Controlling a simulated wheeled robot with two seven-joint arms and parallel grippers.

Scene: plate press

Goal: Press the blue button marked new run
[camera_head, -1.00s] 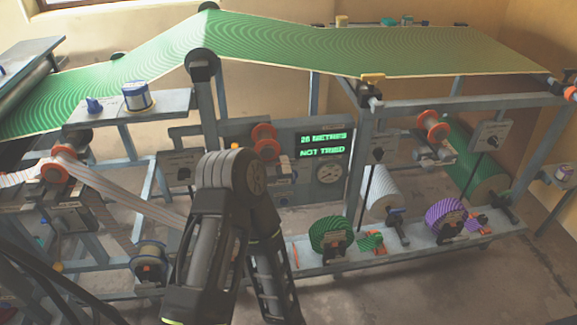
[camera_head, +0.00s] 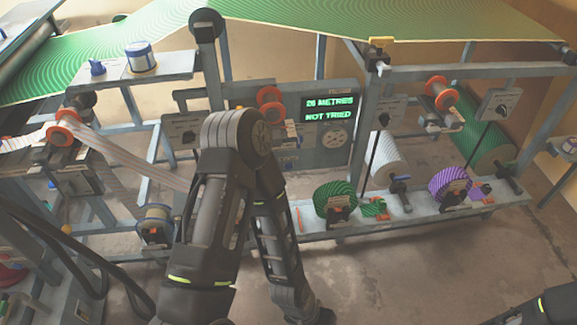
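A dark panel (camera_head: 337,152) stands at the centre, with a green-lit display (camera_head: 330,108) reading "26 METRES" and "NOT TRIED" and a round dial (camera_head: 337,136) below it. A small bluish patch (camera_head: 289,164) shows on the panel's lower left, just beside my arm. Its lettering is too small to read, so I cannot tell whether it is the blue new run button. My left arm rises in front of the panel's left side and bends down again.
A green striped sheet (camera_head: 440,22) runs across the top of the frame. A low shelf (camera_head: 420,207) carries a green roll (camera_head: 334,200) and a purple roll (camera_head: 450,184). A white strip (camera_head: 130,155) runs behind my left arm. Bare floor (camera_head: 430,265) lies in front.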

